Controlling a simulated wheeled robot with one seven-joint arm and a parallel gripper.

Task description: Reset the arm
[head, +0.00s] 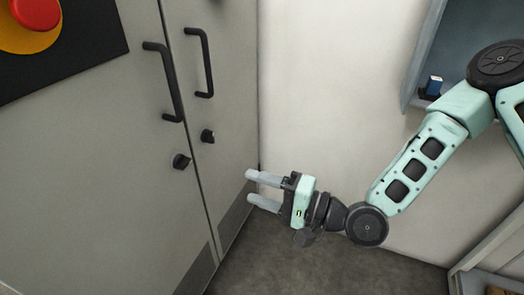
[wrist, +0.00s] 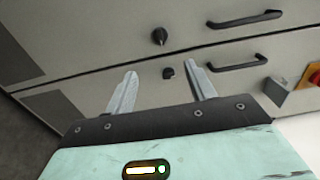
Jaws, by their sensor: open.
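My gripper (head: 250,186) is open and empty, with its two grey fingers apart. In the head view it is low in the middle, pointing left towards the grey cabinet (head: 120,190). My mint-green arm reaches down to it from the upper right. In the wrist view the open fingers (wrist: 162,88) point at the cabinet's front, with nothing between them but the cabinet behind. Whether the fingertips touch the cabinet is hard to tell; they look apart from it.
The cabinet has two black handles (head: 207,62) and black knobs (head: 181,161). A red button on yellow (head: 36,14) is at the upper left. A shelf (head: 425,60) with a small blue object (head: 434,86) is at right. Bare floor (head: 320,275) lies below.

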